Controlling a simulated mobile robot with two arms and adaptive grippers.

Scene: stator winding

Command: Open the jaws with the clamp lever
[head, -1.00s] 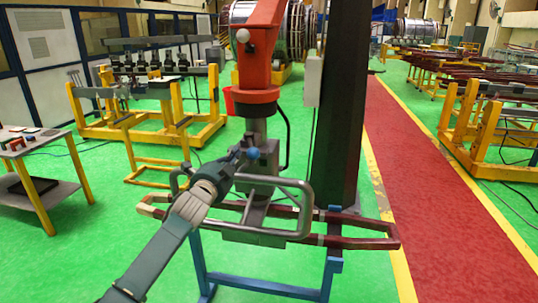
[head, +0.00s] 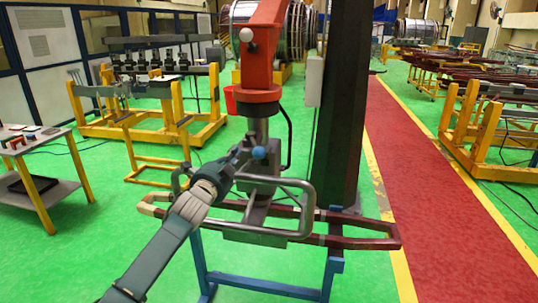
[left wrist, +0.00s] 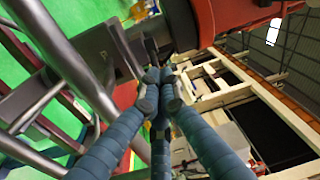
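The clamp lever shows in the head view as a blue ball knob (head: 259,153) in front of the grey clamp head below the orange lifting arm. My left gripper (head: 241,157) reaches in from the left, its fingertips right beside the knob. In the left wrist view, the blue-grey fingers of my left gripper (left wrist: 161,84) are drawn together at their tips. The knob cannot be made out there, and I cannot tell whether the tips touch or hold the lever. The jaws are largely hidden behind the tubular handle frame (head: 293,183). My right gripper is not in view.
A dark red coil (head: 368,227) lies across blue stands (head: 332,268) under the clamp head. A dark column (head: 344,110) stands just behind on the right. A small table (head: 62,190) is at far left, with yellow racks (head: 150,128) behind. Green floor is open at front left.

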